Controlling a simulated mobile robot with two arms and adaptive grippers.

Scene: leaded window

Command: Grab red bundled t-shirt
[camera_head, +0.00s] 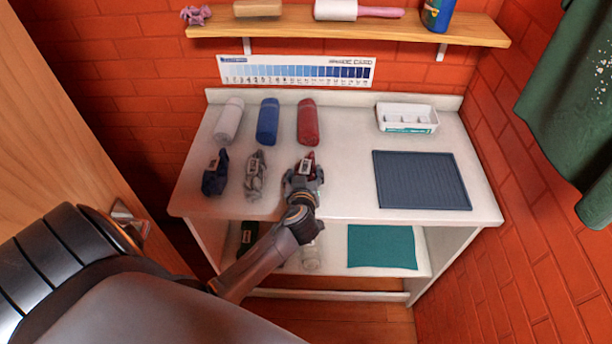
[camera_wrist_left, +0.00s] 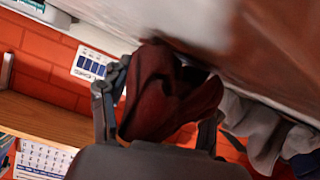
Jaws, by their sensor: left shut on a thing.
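The red bundled t-shirt (camera_head: 308,160) is at the front middle of the white table, mostly hidden behind my left gripper in the head view. My left gripper (camera_head: 303,177) is shut on it. In the left wrist view the dark red cloth (camera_wrist_left: 165,95) sits between the two fingers of the left gripper (camera_wrist_left: 160,110), close to the pale table surface. I cannot tell whether it still touches the table. My right gripper is not in view.
Grey (camera_head: 255,174) and navy (camera_head: 215,174) bundles lie left of my gripper. White (camera_head: 229,120), blue (camera_head: 267,122) and red (camera_head: 308,122) rolls lie behind. A white tray (camera_head: 407,129) and dark mat (camera_head: 420,200) are on the right. A wooden shelf (camera_head: 290,34) hangs above.

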